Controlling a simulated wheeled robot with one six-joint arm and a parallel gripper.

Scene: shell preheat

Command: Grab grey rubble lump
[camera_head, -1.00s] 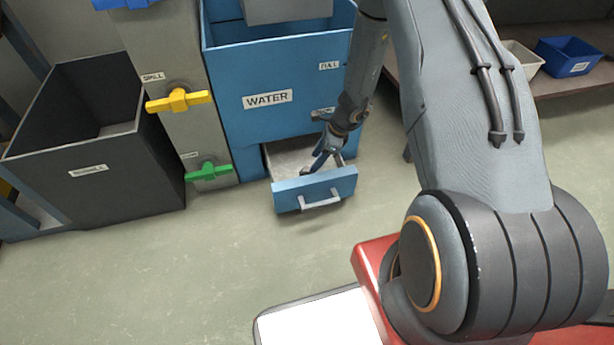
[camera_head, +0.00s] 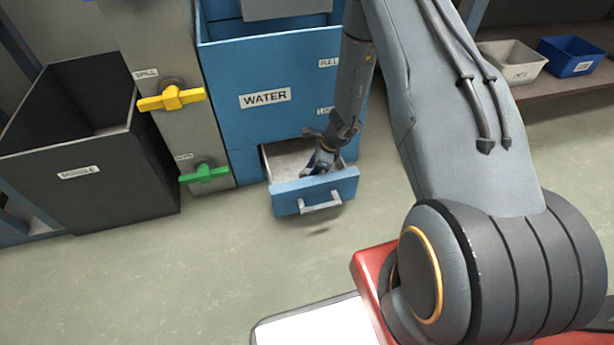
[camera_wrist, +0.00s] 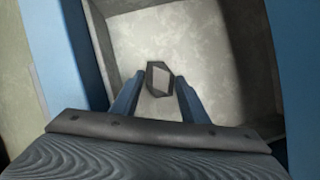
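A small grey lump (camera_wrist: 159,78) with a dark edge and a lighter face lies on the pale floor of an open blue drawer (camera_head: 315,192). In the wrist view my gripper (camera_wrist: 158,80) is open. Its two blue-grey fingers stand one on each side of the lump, with a visible gap on both sides. In the head view my gripper (camera_head: 317,168) reaches down into the drawer. The lump cannot be made out in the head view, where the gripper and the drawer front block the sight.
The drawer belongs to a blue cabinet labelled WATER (camera_head: 266,98). To its left are a yellow valve handle (camera_head: 171,98), a green one (camera_head: 204,173) and a dark open bin (camera_head: 85,170). Grey (camera_head: 512,62) and blue (camera_head: 570,56) trays stand on a shelf at right.

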